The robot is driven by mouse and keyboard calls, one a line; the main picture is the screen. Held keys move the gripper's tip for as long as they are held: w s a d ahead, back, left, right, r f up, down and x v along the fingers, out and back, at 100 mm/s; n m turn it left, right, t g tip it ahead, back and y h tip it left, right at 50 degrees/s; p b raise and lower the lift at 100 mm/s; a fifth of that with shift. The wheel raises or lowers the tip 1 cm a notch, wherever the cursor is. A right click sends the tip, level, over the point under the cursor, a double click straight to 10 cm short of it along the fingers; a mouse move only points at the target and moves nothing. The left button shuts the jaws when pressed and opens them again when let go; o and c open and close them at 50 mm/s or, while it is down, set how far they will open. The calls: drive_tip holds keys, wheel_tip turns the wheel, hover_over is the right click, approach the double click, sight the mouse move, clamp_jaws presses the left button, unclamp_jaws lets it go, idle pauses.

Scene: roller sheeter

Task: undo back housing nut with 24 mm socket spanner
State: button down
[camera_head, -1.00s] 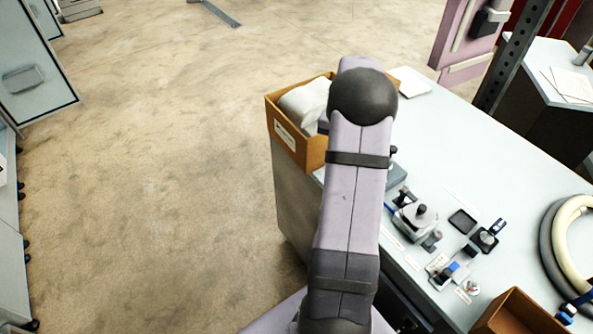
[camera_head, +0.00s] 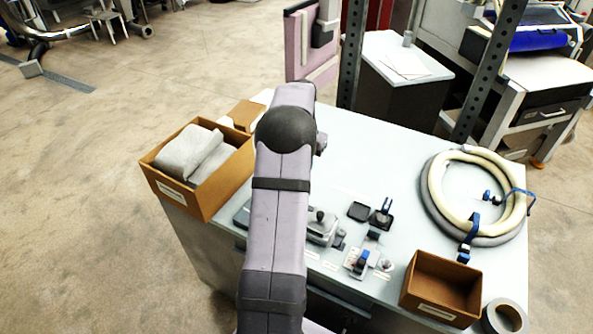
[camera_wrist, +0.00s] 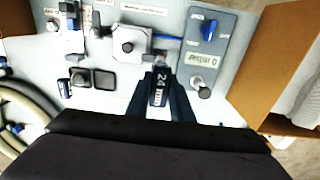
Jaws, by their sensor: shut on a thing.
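In the wrist view my gripper (camera_wrist: 162,100) is shut on the socket spanner (camera_wrist: 160,88), a dark tool marked "24", held between its two fingers. The grey housing (camera_wrist: 129,42) with a dark round knob lies just beyond and left of the spanner's end. It also shows on the bench in the head view (camera_head: 322,228), right of my arm. I cannot tell whether the spanner touches the housing or a nut; the back nut is not clear. In the head view my arm hides the gripper and spanner.
A grey panel (camera_wrist: 222,52) with a blue knob and "0 mbar" label stands right of the spanner in the wrist view. An open cardboard box (camera_head: 209,190) holds pale cloth at the bench's left. A hose coil (camera_head: 432,200) and small brown box (camera_head: 418,300) lie right.

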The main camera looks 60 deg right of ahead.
drive_tip(key=shift+f+b, duration=1.1)
drive_tip(key=shift+f, duration=0.25)
drive_tip(key=shift+f+b, duration=0.35)
drive_tip(key=shift+f, duration=0.5)
drive_tip(key=shift+f+b, duration=0.5)
drive_tip(key=shift+f, duration=0.9)
idle(0.7)
idle(0.4)
drive_tip(key=n, duration=0.3)
drive_tip(key=shift+r+p, duration=0.1)
drive_tip(key=shift+p, duration=0.25)
drive_tip(key=shift+n, duration=0.3)
